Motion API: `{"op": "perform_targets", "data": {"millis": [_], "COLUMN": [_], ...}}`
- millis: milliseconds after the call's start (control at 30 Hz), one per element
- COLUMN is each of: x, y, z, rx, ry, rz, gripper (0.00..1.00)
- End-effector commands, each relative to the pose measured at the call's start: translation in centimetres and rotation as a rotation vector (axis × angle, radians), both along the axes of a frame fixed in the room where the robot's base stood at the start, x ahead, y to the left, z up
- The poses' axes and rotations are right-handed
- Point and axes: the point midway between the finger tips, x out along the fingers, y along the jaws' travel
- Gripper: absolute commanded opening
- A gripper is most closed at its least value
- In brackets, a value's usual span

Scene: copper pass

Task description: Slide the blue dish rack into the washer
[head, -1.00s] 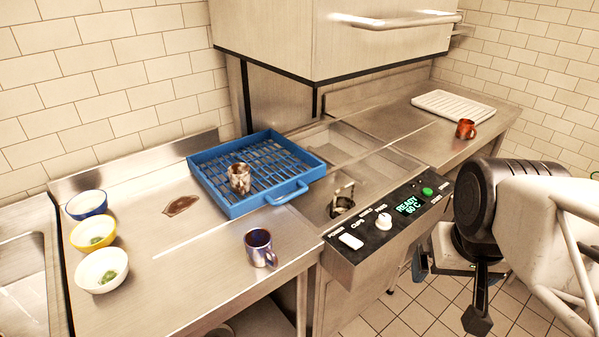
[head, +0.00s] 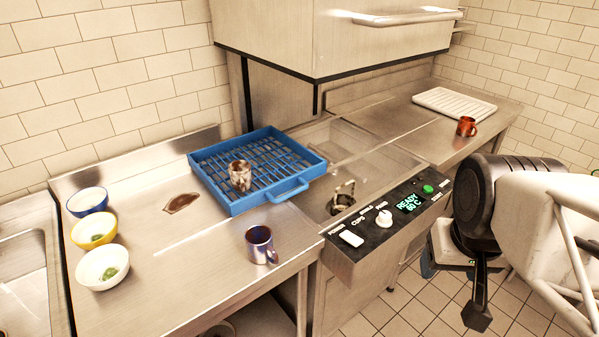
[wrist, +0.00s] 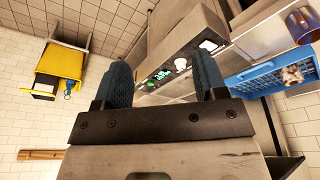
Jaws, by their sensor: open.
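The blue dish rack (head: 219,207) sits on the left steel counter, its right edge at the washer's opening and its looped handle facing front. A brown-and-white mug (head: 240,176) stands in it. The washer (head: 335,35) has its hood raised, with an open bay (head: 375,165) below. My gripper (wrist: 161,88) shows in the wrist view with two blue fingers wide apart and nothing between them. The rack (wrist: 258,78) is to the right of the fingers there, well apart from them. In the head view my arm is at the right; the fingertips are not clearly seen.
A control panel (head: 385,220) reading READY fronts the washer. A dark blue mug (head: 261,245) stands in front of the rack, near the counter edge. Bowls (head: 92,235) line the left. An orange mug (head: 466,126) and white ridged tray (head: 453,103) are on the right counter.

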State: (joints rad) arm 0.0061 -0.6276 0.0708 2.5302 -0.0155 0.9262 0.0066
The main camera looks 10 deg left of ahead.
Motion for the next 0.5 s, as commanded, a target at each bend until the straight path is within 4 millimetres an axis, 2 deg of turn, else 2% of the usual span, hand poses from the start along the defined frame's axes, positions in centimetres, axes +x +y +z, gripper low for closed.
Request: {"op": "perform_targets", "data": {"millis": [33, 133, 167, 367, 500], "x": [0.4, 1.7, 2.2, 7.0, 11.0], "y": [0.0, 0.0, 0.0, 0.3, 1.0], "z": [-0.1, -0.4, -0.6, -1.7, -2.7], "rx": [-0.006, -0.027, -0.036, -0.114, -0.184], "ry": [-0.006, -0.033, -0.042, -0.139, -0.224], "rz": [0.012, 0.055, 0.073, 0.236, 0.385], "gripper": [0.57, 0.42, 0.41, 0.41, 0.41]}}
